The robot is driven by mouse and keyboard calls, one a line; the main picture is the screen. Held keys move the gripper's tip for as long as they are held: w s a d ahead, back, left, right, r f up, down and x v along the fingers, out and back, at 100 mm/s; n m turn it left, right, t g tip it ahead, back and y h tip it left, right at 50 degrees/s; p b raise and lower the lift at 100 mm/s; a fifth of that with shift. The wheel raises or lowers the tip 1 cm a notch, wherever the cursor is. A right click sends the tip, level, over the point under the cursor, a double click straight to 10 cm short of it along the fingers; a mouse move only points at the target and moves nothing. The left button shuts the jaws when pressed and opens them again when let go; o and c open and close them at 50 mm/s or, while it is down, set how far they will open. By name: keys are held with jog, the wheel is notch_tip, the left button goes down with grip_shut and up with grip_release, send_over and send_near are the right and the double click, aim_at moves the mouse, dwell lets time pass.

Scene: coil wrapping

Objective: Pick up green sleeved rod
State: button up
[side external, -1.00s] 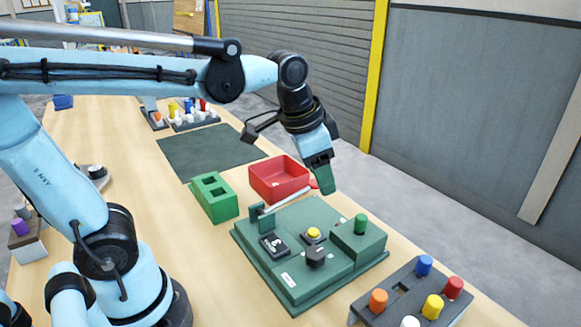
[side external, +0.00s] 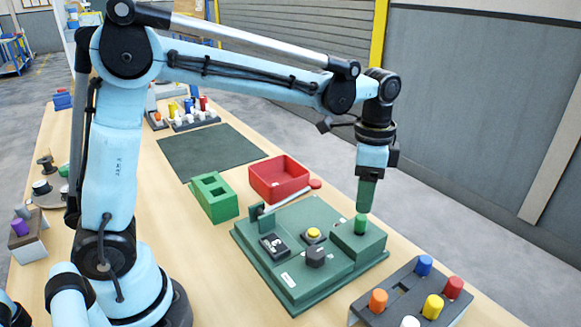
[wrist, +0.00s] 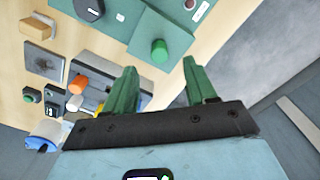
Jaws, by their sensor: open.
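The green sleeved rod (side external: 361,222) stands upright in a raised block on the green board (side external: 290,277). In the wrist view its round green top (wrist: 159,50) shows between and a little beyond my fingertips. My gripper (side external: 366,208) points straight down just above the rod in the side view. In the wrist view my gripper (wrist: 160,68) has its two green fingers apart, with nothing between them. From the side, the fingers overlap and their tips look close to the rod's top; I cannot tell if they touch it.
The board also carries a yellow button (side external: 313,232), a black knob (side external: 316,256) and a lever (side external: 290,200). A dark rack (side external: 372,312) with several coloured pegs stands at the front right. A red tray (side external: 278,180) and green block (side external: 214,197) stand behind.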

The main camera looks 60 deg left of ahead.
aim_at(362, 216)
jog(key=shift+d+f, duration=0.1)
jog(key=shift+f, duration=3.6)
grip_shut()
